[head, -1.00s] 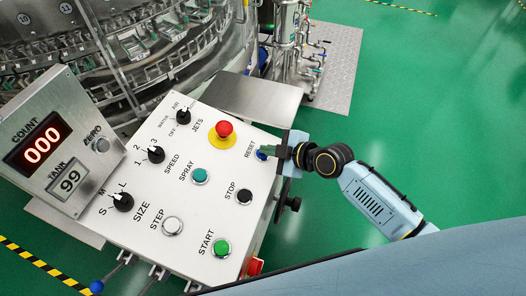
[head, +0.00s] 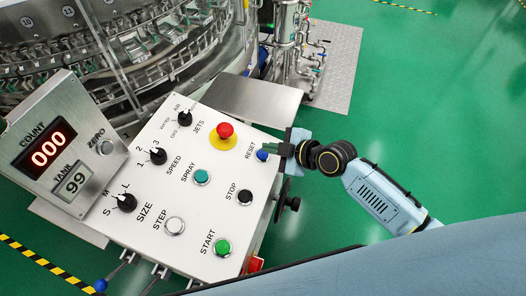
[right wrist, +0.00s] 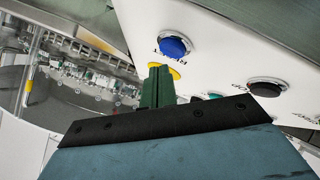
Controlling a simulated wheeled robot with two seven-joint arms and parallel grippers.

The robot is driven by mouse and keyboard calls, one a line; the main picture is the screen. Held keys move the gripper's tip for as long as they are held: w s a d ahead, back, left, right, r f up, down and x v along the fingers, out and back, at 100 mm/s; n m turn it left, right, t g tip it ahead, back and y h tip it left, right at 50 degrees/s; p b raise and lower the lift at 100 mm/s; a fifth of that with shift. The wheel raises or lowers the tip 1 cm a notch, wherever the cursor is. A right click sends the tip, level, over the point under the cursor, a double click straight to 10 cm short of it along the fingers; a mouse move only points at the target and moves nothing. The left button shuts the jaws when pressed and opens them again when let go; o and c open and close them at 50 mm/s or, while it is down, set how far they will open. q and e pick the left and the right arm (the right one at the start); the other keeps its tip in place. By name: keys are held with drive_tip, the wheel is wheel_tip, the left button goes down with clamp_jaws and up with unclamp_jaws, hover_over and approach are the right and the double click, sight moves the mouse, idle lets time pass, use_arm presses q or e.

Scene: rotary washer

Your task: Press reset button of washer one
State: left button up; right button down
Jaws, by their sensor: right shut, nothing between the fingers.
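The blue RESET button (head: 262,155) sits on the right edge of the white slanted control panel (head: 215,215). It also shows in the right wrist view (right wrist: 174,46), with its label beside it. My right gripper (head: 275,149) is at the panel's right edge, just above and beside the blue button in the head view. Its green fingers (right wrist: 158,88) are shut together and empty. In the right wrist view the fingertips appear below and left of the button, with a visible gap between them. My left gripper is not in view.
The red emergency stop (head: 224,130) on its yellow ring, the black STOP button (head: 244,197) and the green START button (head: 222,247) share the panel. A display box reading 000 (head: 48,149) stands at left. Green floor (head: 430,110) is clear at right.

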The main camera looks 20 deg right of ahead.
drive_tip(key=r+p, duration=0.2)
drive_tip(key=r, duration=0.1)
drive_tip(key=d+r+p, duration=0.1)
drive_tip(key=shift+s+r, duration=0.25)
drive_tip(key=shift+s, duration=0.1)
idle(0.4)
